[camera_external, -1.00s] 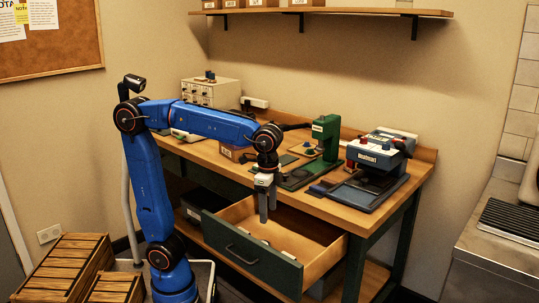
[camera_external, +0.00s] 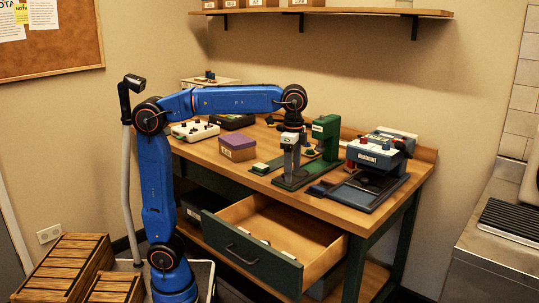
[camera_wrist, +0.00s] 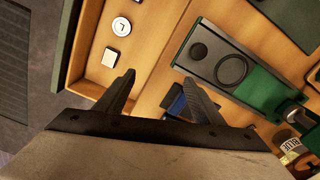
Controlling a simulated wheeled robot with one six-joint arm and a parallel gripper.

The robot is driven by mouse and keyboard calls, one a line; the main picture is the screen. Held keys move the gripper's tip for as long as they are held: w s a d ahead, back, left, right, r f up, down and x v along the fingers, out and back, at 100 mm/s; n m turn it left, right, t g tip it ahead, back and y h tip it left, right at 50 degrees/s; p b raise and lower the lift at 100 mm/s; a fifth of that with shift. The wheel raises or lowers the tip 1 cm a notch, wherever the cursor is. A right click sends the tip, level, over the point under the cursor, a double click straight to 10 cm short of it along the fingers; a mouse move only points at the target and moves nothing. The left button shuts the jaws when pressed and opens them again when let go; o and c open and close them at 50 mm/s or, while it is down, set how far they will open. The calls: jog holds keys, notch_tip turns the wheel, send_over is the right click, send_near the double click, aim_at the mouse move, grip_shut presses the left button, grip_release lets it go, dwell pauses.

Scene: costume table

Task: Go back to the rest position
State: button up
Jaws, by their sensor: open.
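My gripper (camera_external: 290,176) is raised over the front part of the workbench, beside the green press (camera_external: 327,135), with its fingers pointing down. In the wrist view its two dark fingers (camera_wrist: 159,78) stand apart with nothing between them. The open drawer (camera_external: 318,262) lies lower, in front of the gripper. In the wrist view the drawer holds a round white piece (camera_wrist: 121,26) and a square white piece (camera_wrist: 109,58). My upper arm is upright and my forearm reaches right over the bench.
The blue and white machine (camera_external: 378,155) stands to the right of the press. A purple-lidded box (camera_external: 238,147) and a white control box (camera_external: 195,131) stand on the left of the bench. Wooden crates (camera_external: 68,262) are on the floor at left. A shelf (camera_external: 330,11) hangs above.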

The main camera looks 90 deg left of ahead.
jog(key=w+a+r, duration=0.5)
jog(key=a+r, duration=0.7)
jog(key=w+a+r+n, duration=0.1)
jog(key=a+r+n, duration=0.1)
jog(key=a, duration=0.9)
jog(key=shift+a+r+n, duration=0.2)
jog(key=shift+r+n, duration=0.2)
jog(key=shift+r, duration=0.3)
